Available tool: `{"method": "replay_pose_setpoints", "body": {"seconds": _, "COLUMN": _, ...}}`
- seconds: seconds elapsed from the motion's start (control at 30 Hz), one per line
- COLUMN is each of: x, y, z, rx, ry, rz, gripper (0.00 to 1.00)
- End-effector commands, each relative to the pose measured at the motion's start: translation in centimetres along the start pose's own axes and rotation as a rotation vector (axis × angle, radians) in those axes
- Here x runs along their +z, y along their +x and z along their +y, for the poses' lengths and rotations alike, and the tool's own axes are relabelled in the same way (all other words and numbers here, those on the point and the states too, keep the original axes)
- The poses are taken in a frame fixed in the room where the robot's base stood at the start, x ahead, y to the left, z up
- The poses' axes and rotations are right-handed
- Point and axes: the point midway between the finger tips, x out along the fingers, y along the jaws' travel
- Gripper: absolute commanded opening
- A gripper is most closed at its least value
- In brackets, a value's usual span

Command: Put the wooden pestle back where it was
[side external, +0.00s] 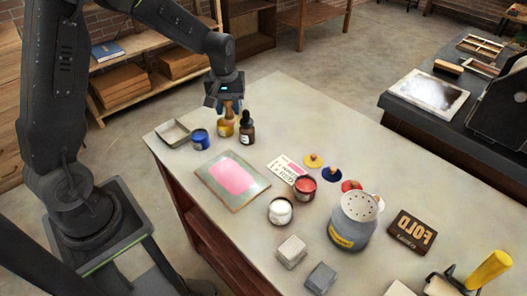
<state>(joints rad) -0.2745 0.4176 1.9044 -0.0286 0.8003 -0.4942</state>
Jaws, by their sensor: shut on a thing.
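My gripper (229,106) is at the far left part of the pale table, pointing down. It is shut on the wooden pestle (228,113), a small tan piece showing below the fingers. The pestle is directly above or at a small yellow jar (225,129); I cannot tell whether it touches the jar or is inside it. The fingers hide the pestle's upper part.
A brown dropper bottle (247,130) stands close right of the gripper. A blue jar (200,140) and a shallow grey tray (172,133) are to the left. A pink-inked plate (233,178) lies in front. The table's back right is clear.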

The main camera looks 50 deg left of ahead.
Motion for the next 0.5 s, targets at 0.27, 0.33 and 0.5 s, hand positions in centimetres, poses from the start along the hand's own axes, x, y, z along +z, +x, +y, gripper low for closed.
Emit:
{"method": "replay_pose_setpoints", "body": {"seconds": 0.27, "x": 2.1, "y": 3.9, "z": 5.7, "rx": -0.002, "ry": 0.008, "rz": -0.002, "gripper": 0.03}}
{"method": "replay_pose_setpoints", "body": {"seconds": 0.33, "x": 2.5, "y": 4.7, "z": 7.0, "rx": -0.002, "ry": 0.007, "rz": -0.002, "gripper": 0.03}}
{"method": "replay_pose_setpoints", "body": {"seconds": 0.5, "x": 3.2, "y": 6.2, "z": 9.2, "rx": 0.000, "ry": 0.004, "rz": 0.000, "gripper": 0.03}}
